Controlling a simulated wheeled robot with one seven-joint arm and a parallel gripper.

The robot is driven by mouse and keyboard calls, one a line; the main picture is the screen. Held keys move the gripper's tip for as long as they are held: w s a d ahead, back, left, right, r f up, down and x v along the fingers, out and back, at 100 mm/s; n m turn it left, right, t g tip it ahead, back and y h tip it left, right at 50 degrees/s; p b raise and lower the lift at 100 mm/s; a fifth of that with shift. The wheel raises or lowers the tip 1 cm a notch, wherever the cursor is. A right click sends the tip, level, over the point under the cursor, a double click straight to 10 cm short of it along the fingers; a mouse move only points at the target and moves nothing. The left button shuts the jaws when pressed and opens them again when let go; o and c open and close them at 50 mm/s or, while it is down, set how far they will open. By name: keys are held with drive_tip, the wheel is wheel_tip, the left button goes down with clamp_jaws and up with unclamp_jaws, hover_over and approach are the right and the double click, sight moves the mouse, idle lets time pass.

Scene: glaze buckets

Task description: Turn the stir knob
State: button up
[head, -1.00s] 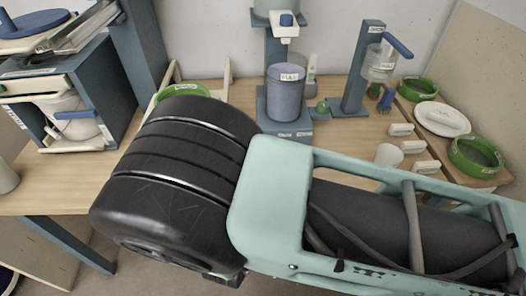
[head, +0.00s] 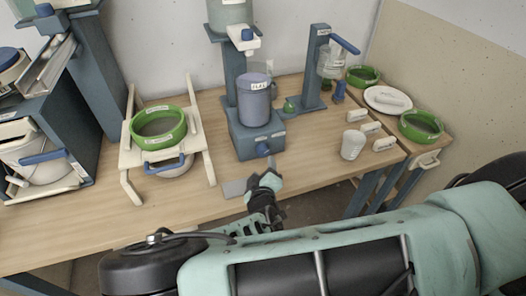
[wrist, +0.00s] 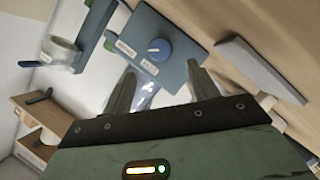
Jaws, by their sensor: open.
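The stir knob is a small round blue knob (head: 262,149) on the front of a blue-grey stirrer base (head: 241,143). A grey labelled bucket (head: 254,101) stands upright on that base. In the wrist view the knob (wrist: 159,49) shows face-on, with a pale pointer line and a label beside it. My gripper (head: 264,178) is just in front of and below the knob in the head view. In the wrist view its open fingers (wrist: 160,78) point toward the base, with the knob beyond the gap between them. It appears empty and apart from the knob.
A flat grey plate (head: 234,188) lies near the table's front edge. A green-rimmed sieve (head: 158,129) on a white stand is left, a white cup (head: 353,145) right. White labelled blocks (head: 384,144) lie beyond the cup. A dispenser stand (head: 313,68) is behind.

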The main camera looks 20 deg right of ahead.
sight(264, 153)
drive_tip(key=p+x, duration=0.2)
drive_tip(key=x, duration=0.7)
drive_tip(key=shift+w, duration=0.1)
drive_tip(key=c, duration=1)
